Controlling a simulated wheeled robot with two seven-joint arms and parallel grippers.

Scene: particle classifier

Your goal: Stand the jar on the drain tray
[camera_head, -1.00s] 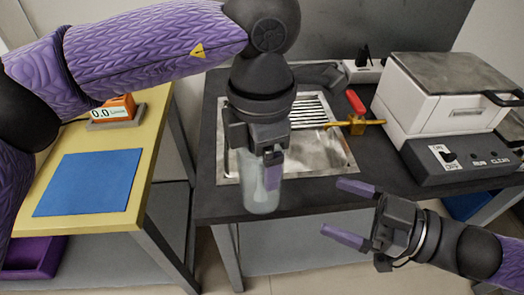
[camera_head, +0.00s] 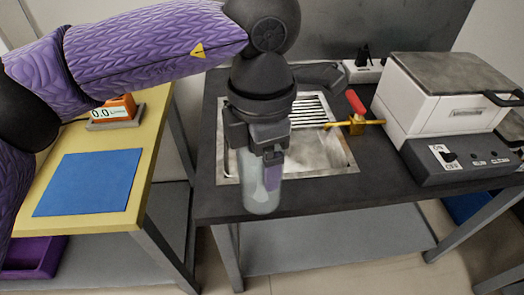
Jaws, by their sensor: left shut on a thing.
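The jar (camera_head: 260,190) is a clear, pale, upright cylinder. My left gripper (camera_head: 268,160) is shut on it, pointing down, with one purple finger showing against the jar's right side. The jar is seen over the front of the sink unit, its lower end overlapping the dark counter's front edge; I cannot tell its exact height. The drain tray (camera_head: 312,108), a ribbed metal area, shows behind and to the right of my left gripper, partly hidden by the wrist. My right gripper is out of view.
The metal sink basin (camera_head: 325,158) lies in the dark counter (camera_head: 380,188). A brass tap with a red handle (camera_head: 355,101) stands at its right, and a white machine (camera_head: 445,100) beyond. A yellow table (camera_head: 150,150) with a blue mat (camera_head: 88,183) is left.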

